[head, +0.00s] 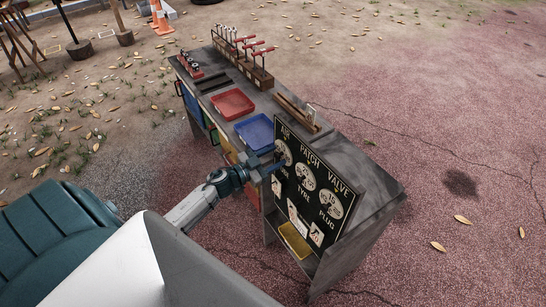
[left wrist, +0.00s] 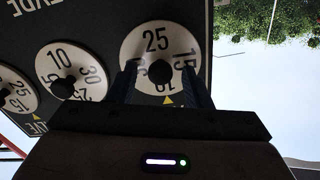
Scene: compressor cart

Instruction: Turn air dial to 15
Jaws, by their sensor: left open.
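The air dial (head: 284,150) is the leftmost of three white dials on a dark board, under the word AIR. In the left wrist view the air dial (left wrist: 152,38) is seen upside down, with 25 at the top, 15 at the right and a yellow pointer mark (left wrist: 168,100) below. The number beside the mark looks like 10, partly hidden. My left gripper (head: 275,167) is at this dial, open, its blue fingers on either side of the black knob (left wrist: 160,72). I cannot tell whether they touch it. My right gripper is not in view.
The patch dial (head: 305,177) and valve dial (head: 331,206) are close beside the air dial. The board stands on a grey cart (head: 352,152) with a blue tray (head: 256,131), a red tray (head: 232,103) and red-handled tools behind. Open paved ground lies to the right.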

